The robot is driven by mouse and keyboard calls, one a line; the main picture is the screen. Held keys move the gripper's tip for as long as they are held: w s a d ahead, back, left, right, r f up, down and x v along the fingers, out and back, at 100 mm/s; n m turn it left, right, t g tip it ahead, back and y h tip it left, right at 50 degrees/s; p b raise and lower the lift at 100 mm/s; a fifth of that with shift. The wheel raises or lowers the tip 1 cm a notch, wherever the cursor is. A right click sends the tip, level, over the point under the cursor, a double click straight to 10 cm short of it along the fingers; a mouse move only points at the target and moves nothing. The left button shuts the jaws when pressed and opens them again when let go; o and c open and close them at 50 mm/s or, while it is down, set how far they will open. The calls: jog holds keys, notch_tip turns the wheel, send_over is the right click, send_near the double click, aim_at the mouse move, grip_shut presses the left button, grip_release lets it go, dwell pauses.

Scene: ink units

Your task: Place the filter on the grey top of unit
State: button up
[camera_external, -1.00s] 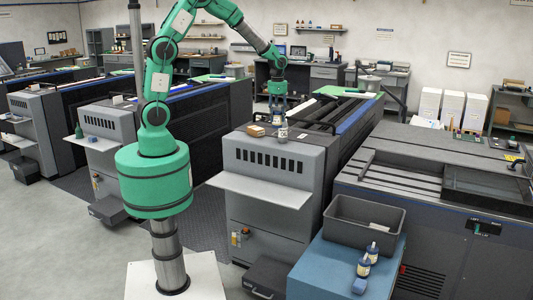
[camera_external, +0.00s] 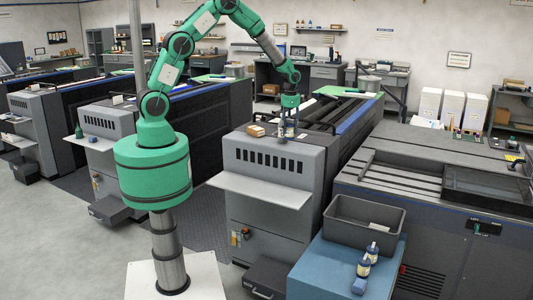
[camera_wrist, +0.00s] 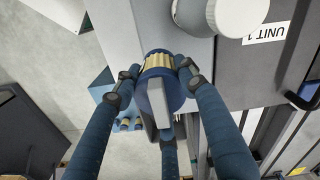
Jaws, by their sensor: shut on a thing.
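The filter (camera_wrist: 157,63), with a blue body and a yellow pleated band, is between the blue fingers of my gripper (camera_wrist: 158,80) in the wrist view. My gripper is shut on it. In the external view my gripper (camera_external: 289,121) is low over the grey top of the unit (camera_external: 262,147), near its front part. The filter is hard to make out there. In the wrist view the grey top (camera_wrist: 205,55) lies below and beside the filter; I cannot tell whether they touch. A "UNIT 1" label (camera_wrist: 264,34) is on it.
A grey bin (camera_external: 345,232) and small blue-and-cream items (camera_external: 367,259) are on the blue table (camera_external: 325,268).

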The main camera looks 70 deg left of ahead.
jog(key=shift+w, duration=0.1)
jog(key=p, duration=0.3)
send_near(313, 143)
jog(key=shift+w+a+r, duration=0.1)
jog(key=shift+w+a, duration=0.1)
jog(key=shift+a, duration=0.15)
dwell(0.5)
jog(key=shift+f+p, duration=0.5)
jog(key=shift+f, duration=1.3)
jog(key=shift+f, duration=0.15)
jog(key=o, duration=1.3)
jog(key=shift+c, duration=0.2)
